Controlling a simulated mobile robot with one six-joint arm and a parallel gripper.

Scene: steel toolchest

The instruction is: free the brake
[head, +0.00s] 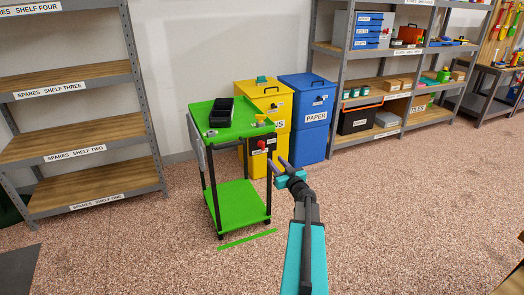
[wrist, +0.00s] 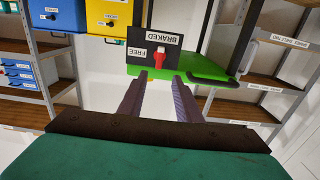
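The brake switch is a red lever (wrist: 158,62) on a dark panel (wrist: 174,44) with labels FREE and BRAKED, fixed to the green cart (wrist: 205,72). In the wrist view the lever's pale end points up toward the BRAKED label; FREE is to its left. In the head view the red lever (head: 262,144) shows small on the cart's (head: 238,203) right side. My gripper (head: 277,163) is just right of and below it. In the wrist view its fingers (wrist: 160,79) are apart and empty, with the lever beyond the gap, apparently not touched.
A black bin (head: 222,111) stands on the cart top. Behind are a yellow bin (head: 245,93) and a blue PAPER bin (head: 309,96). Shelves stand left (head: 70,77) and right (head: 375,83). A green line (head: 247,239) marks the floor before the cart. The front right floor is clear.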

